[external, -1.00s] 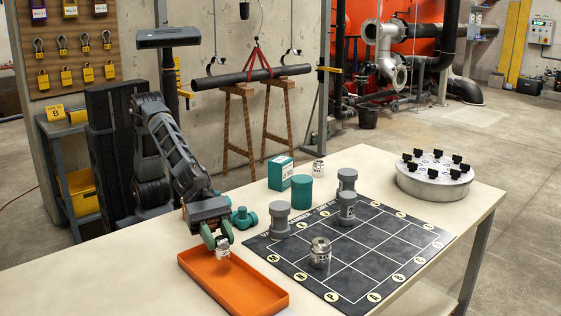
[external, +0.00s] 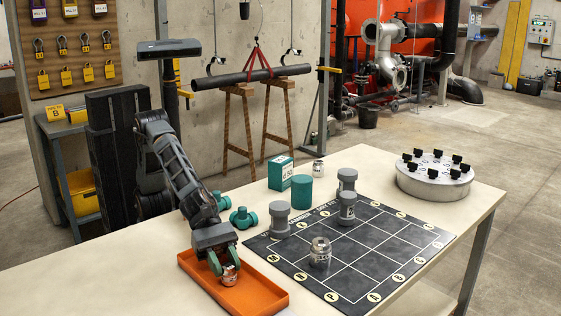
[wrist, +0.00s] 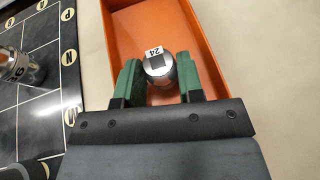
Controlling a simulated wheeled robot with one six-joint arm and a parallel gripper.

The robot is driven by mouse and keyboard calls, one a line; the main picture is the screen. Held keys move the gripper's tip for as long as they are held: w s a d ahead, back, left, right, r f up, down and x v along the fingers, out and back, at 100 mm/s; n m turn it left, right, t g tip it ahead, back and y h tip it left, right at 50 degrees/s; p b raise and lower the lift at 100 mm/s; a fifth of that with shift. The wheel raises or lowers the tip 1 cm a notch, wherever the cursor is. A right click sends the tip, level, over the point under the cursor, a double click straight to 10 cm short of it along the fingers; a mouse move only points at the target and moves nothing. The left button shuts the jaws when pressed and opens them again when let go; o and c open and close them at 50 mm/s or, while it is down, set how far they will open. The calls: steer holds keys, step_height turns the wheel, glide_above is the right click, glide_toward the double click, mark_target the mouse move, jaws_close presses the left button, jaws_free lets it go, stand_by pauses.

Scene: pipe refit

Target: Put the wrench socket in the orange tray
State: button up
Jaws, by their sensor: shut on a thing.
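The wrench socket (external: 230,275) is a small silver cylinder with a white label reading 24, seen from above in the wrist view (wrist: 158,68). My gripper (external: 223,268) has its green fingers on both sides of the socket, and in the wrist view the fingers (wrist: 160,82) are shut on it. The orange tray (external: 262,297) lies on the table at the near left, and its floor and walls surround the socket in the wrist view (wrist: 196,30). I cannot tell whether the socket touches the tray floor.
A black gridded mat (external: 378,262) lies right of the tray, with another silver socket (external: 320,252) and grey fittings (external: 280,219) on it. Teal fittings (external: 243,217), a teal cylinder (external: 301,191) and a box (external: 281,173) stand behind. A round metal container (external: 434,185) is at the far right.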

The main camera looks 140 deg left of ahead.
steer(key=shift+f, duration=0.1)
steer(key=o, duration=1)
steer(key=shift+s+r, duration=0.1)
steer(key=shift+r, duration=0.2)
steer(key=p+v, duration=0.2)
steer(key=v, duration=0.8)
steer(key=shift+p+v, duration=0.45)
steer(key=shift+v, duration=0.45)
steer(key=shift+f, duration=0.1)
